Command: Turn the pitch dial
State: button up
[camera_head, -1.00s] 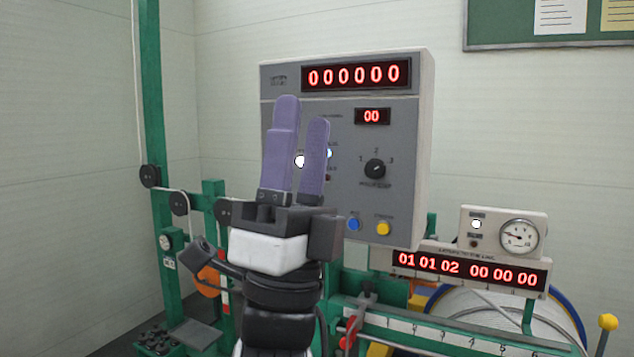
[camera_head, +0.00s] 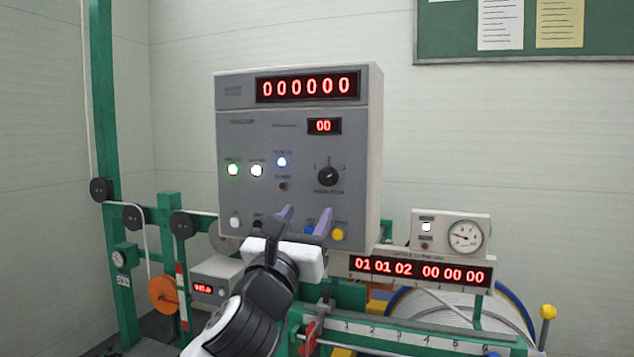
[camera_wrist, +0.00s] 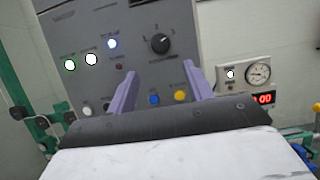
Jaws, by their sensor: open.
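The pitch dial appears to be the black rotary knob (camera_head: 328,175) on the right of the grey control box (camera_head: 230,140), with numbers around it and a small caption below too blurred to read. In the wrist view the knob (camera_wrist: 160,43) is above and between the fingers. My gripper (camera_head: 304,219) has two purple fingers, apart and empty. It is in front of the lower part of the panel, below the knob and not on it. The fingertips overlap the button row in the picture; whether they touch the panel cannot be told.
A blue button (camera_head: 309,229) and a yellow button (camera_head: 338,234) sit close to the fingers. Green, white and blue lamps are lit left of the knob. A gauge box (camera_head: 482,232) and a red number display (camera_head: 424,272) stand to the right. Green machine frame lies below.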

aim_at(326, 181)
jog(key=p+x, duration=0.2)
jog(key=x, duration=0.8)
jog(key=shift+w+r+p, duration=0.2)
jog(key=shift+w+p, duration=0.1)
jog(key=shift+p, duration=0.05)
jog(key=c, duration=1)
jog(key=shift+o, duration=0.2)
jog(key=shift+d, duration=0.1)
